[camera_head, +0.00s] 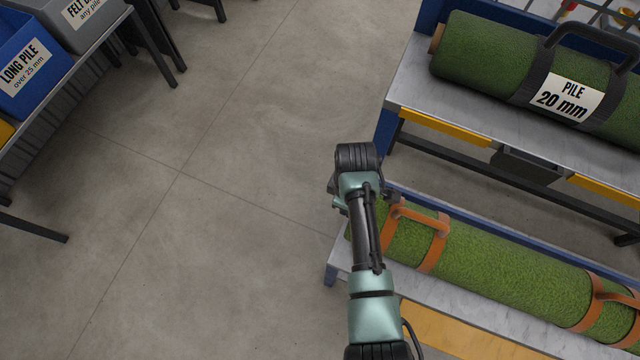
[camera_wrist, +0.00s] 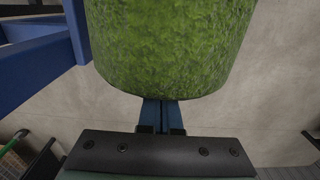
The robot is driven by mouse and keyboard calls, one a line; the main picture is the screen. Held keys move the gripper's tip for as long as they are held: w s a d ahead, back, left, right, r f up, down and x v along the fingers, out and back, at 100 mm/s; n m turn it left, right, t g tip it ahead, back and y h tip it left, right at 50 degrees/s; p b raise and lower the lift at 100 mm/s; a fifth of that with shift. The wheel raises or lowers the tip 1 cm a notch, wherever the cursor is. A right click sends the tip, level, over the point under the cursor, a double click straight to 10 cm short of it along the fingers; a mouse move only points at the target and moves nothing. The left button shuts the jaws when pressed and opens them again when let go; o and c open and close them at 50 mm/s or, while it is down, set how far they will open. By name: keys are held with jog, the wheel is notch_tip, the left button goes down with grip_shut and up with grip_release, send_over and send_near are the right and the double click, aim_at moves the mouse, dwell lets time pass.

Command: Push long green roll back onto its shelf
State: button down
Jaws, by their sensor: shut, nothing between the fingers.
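The long green roll (camera_head: 510,272) lies on a low grey shelf (camera_head: 339,262) at the right in the head view, with orange straps and handles around it. Its left end is near the shelf's left edge, partly hidden by my arm. In the wrist view the green turf of the roll (camera_wrist: 172,45) fills the upper middle. My gripper (camera_wrist: 163,104) is shut and empty, its blue fingertips at the roll's lower edge in that view. I cannot tell whether they touch it. In the head view my wrist is at the roll's left end and the fingers are hidden.
A darker green roll labelled "PILE 20 mm" (camera_head: 565,97) lies on a higher bench (camera_head: 420,98) behind. A blue post (camera_wrist: 45,42) stands left in the wrist view. Blue and grey bins (camera_head: 30,65) stand on a table at far left. The concrete floor between is clear.

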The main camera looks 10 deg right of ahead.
aim_at(385, 214)
jog(key=s+d+p, duration=0.1)
jog(key=s+d, duration=0.1)
jog(key=d, duration=0.1)
jog(key=s+d+p, duration=0.2)
jog(key=s+d, duration=0.1)
jog(key=s+d+p, duration=0.1)
jog(key=s+d, duration=0.1)
jog(key=d, duration=0.2)
jog(key=shift+s, duration=0.2)
jog(key=w+a, duration=0.1)
jog(key=w+a+p, duration=0.1)
jog(key=a, duration=0.1)
jog(key=shift+w+a+r, duration=0.2)
jog(key=shift+w+a, duration=0.1)
notch_tip(385, 214, up, 9)
jog(key=shift+d+r+p, duration=0.15)
jog(key=shift+r+p, duration=0.05)
jog(key=shift+p, duration=0.75)
jog(key=shift+s+r, duration=0.1)
